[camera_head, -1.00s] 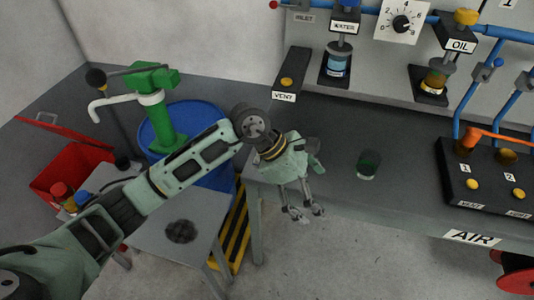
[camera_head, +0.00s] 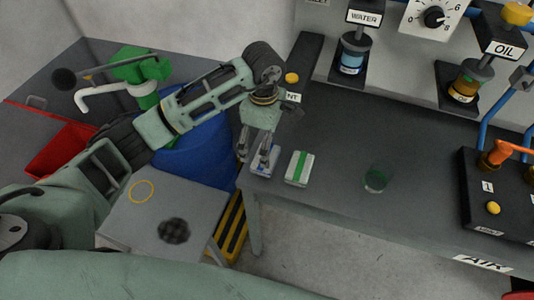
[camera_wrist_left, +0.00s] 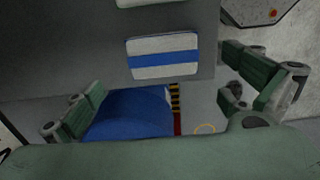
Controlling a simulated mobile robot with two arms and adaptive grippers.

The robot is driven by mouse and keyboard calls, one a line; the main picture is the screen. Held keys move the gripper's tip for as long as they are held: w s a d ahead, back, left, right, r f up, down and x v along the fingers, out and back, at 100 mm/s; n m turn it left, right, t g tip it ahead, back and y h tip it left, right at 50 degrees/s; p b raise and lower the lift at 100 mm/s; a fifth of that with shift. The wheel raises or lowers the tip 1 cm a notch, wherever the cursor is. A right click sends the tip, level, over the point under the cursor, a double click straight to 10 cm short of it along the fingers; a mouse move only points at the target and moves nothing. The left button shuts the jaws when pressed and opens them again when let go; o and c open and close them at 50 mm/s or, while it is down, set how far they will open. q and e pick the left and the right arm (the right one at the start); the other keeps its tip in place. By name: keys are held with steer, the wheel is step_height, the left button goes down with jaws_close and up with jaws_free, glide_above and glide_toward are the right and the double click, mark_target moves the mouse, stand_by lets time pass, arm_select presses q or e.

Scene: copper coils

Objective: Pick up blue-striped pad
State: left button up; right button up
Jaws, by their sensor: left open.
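The blue-striped pad (camera_head: 259,172) is white with one blue band and lies on the grey bench near its left front corner. In the left wrist view the pad (camera_wrist_left: 163,67) shows whole, with its blue band running across. My left gripper (camera_head: 254,157) is open and points down at the pad, with a fingertip covering part of it in the head view. In the left wrist view my left gripper (camera_wrist_left: 165,92) has its fingers spread wide, one on either side of the pad and apart from it. My right gripper is not in view.
A green-striped pad (camera_head: 299,168) lies just right of the blue-striped one. A green glass (camera_head: 377,178) stands farther right. The vent block (camera_head: 303,68) and water unit (camera_head: 352,52) stand behind.

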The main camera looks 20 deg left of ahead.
arm_select(q)
steer(key=f, duration=0.1)
steer(key=f+p, duration=0.2)
steer(key=shift+s+d+f, duration=0.15)
steer(key=shift+s+d, duration=0.15)
steer(key=shift+s, duration=0.05)
step_height(320, 180, down, 3)
steer(key=shift+w+r, duration=0.1)
steer(key=shift+r, duration=0.1)
steer(key=c, duration=1)
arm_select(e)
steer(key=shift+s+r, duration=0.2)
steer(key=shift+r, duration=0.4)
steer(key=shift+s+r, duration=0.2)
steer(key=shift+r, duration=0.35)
